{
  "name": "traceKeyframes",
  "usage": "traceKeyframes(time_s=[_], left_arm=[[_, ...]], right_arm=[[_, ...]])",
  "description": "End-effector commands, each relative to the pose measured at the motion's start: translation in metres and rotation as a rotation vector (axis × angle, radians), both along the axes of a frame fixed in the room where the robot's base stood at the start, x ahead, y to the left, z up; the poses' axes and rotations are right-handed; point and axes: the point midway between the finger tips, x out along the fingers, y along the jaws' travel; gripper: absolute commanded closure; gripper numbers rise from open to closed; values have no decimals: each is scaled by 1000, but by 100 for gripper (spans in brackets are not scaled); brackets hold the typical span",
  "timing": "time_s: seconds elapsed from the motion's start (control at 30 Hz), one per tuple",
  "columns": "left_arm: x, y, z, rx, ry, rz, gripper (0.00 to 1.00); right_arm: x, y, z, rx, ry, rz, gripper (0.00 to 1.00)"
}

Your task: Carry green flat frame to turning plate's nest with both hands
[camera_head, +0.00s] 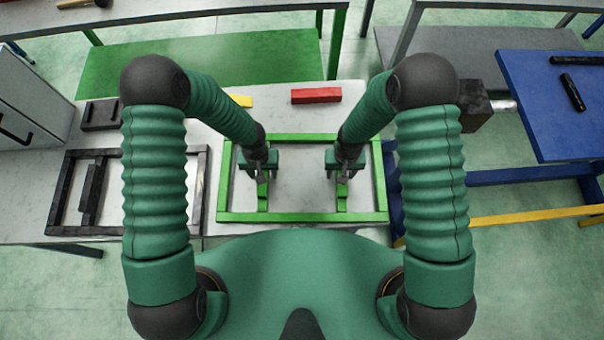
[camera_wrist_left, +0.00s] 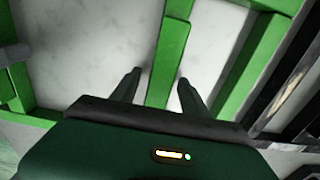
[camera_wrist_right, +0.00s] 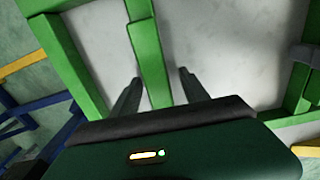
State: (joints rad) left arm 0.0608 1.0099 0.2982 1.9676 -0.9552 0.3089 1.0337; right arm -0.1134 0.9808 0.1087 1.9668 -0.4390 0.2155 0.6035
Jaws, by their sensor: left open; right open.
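The green flat frame (camera_head: 300,217) lies on a pale table in front of me, with an inner bar near its left side and another near its right side. My left gripper (camera_head: 262,178) is open over the left inner bar. In the left wrist view its two fingers (camera_wrist_left: 158,82) stand on either side of that green bar (camera_wrist_left: 172,50). My right gripper (camera_head: 342,178) is open over the right inner bar. In the right wrist view its fingers (camera_wrist_right: 160,82) stand on either side of the bar (camera_wrist_right: 148,45). I cannot make out the turning plate's nest.
A dark frame (camera_head: 60,190) lies on the table to the left. A red block (camera_head: 316,95) and a yellow block (camera_head: 240,101) lie beyond the green frame. A blue table (camera_head: 530,95) stands at the right, and a green-shelved bench (camera_head: 200,62) stands behind.

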Motion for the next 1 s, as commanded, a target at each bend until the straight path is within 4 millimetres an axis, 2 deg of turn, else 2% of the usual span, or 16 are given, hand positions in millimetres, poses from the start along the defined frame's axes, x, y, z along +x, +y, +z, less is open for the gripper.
traceKeyframes(time_s=[0.1,0.37,0.77,1.0], left_arm=[[0,-1,-7,1,-1,-1,47],[0,-1,-7,1,-1,-1,47],[0,-1,-8,1,-1,-1,98],[0,0,-8,1,-1,0,100]], right_arm=[[0,-1,-7,0,0,0,47],[-1,-1,-8,1,-1,-1,47],[0,-1,-8,0,0,-1,98],[0,-1,-8,1,-1,0,100]])
